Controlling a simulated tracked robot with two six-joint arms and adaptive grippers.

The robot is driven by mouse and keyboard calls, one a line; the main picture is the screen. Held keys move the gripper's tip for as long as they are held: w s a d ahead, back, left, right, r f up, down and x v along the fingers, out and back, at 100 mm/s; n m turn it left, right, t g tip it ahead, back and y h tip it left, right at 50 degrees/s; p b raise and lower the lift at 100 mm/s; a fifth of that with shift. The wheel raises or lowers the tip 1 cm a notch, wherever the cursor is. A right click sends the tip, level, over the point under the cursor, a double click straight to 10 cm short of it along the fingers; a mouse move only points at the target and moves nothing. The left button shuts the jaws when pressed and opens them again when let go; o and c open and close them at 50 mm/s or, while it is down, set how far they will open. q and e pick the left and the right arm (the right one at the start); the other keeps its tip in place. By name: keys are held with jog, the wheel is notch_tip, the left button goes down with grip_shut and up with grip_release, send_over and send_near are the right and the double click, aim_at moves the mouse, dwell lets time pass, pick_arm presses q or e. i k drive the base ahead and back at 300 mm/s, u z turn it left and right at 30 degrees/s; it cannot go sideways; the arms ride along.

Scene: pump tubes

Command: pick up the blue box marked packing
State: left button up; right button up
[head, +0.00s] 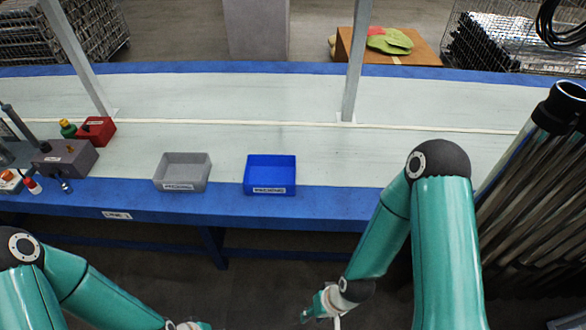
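The blue box (270,173) is an open, shallow bin with a white label on its front that reads as packing. It sits upright on the table near the front edge, left of the picture's middle, and looks empty. My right gripper (318,312) is low at the bottom of the head view, below and in front of the table edge, apart from the box. Its fingers are small and partly cut off, so its opening is unclear. My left gripper (188,326) shows only a sliver at the bottom edge; its fingers are hidden.
A grey labelled bin (182,171) stands left of the blue box. A red bin (96,130) and a dark device (66,159) are further left. Metal posts (356,60) rise from the table (400,155). Tubes (530,190) stand at the right. The table right of the box is clear.

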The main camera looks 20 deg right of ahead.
aim_at(265, 174)
jog(key=z, duration=0.05)
jog(key=i, duration=0.75)
jog(key=u, duration=0.65)
jog(key=i, duration=0.5)
jog(key=z, duration=0.15)
